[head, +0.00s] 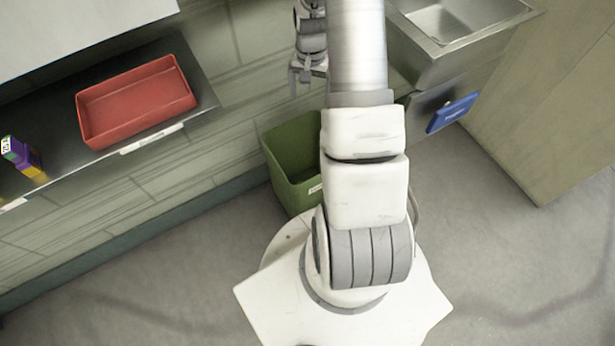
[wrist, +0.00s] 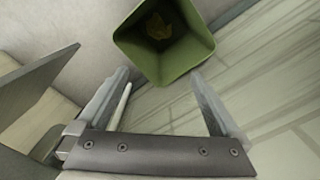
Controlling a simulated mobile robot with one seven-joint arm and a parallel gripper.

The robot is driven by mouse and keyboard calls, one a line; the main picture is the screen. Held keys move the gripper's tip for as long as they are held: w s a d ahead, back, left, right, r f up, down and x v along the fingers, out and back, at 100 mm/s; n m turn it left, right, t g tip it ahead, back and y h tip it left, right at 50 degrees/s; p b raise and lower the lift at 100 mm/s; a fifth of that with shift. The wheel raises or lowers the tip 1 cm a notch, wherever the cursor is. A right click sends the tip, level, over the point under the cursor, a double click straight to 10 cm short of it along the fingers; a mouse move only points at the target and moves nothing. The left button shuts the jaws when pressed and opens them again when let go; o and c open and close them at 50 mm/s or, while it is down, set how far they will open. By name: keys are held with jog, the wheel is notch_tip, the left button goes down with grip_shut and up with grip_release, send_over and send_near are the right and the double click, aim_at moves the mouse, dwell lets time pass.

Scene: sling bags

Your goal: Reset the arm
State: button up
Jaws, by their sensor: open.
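My gripper (head: 307,76) hangs at the upper middle of the head view, left of my pale arm, between the shelf and the sink. In the wrist view my gripper (wrist: 165,92) has its two fingers spread wide with nothing between them. The green bin (head: 292,160) stands on the floor below it, partly hidden behind my arm in the head view. In the wrist view the bin (wrist: 180,72) lies beyond the fingertips, with a small yellowish-brown thing (wrist: 158,27) inside.
A red tray (head: 135,100) sits empty on the dark shelf (head: 62,112) at left. A purple and yellow box (head: 24,158) stands near the shelf's left end. A metal sink (head: 450,30) is at upper right, with a blue object (head: 453,112) below it. Floor at lower right is clear.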

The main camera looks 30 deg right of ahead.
jog(key=shift+r, duration=1.45)
jog(key=s+a+r+n+t, duration=0.1)
jog(key=a+r, duration=0.3)
jog(key=r, duration=0.3)
jog(key=s+a+r+n+t, duration=0.1)
jog(key=s+a+r+n, duration=0.15)
jog(key=r, duration=0.45)
jog(key=a+r+n, duration=0.1)
jog(key=a+r, duration=0.4)
jog(key=r, duration=0.1)
jog(key=s+a+r+n+t, duration=0.1)
jog(key=s+a+r+n, duration=0.1)
jog(key=s+a+r, duration=0.2)
jog(key=s+a+r+n+t, duration=0.2)
jog(key=s+a+r, duration=0.3)
jog(key=s, duration=0.6)
jog(key=shift+a+r+n+t, duration=0.15)
jog(key=shift+n+t, duration=0.15)
jog(key=shift+n, duration=0.25)
notch_tip(320, 180, up, 16)
jog(key=p, duration=1.7)
jog(key=shift+r, duration=0.15)
jog(key=shift+c, duration=0.2)
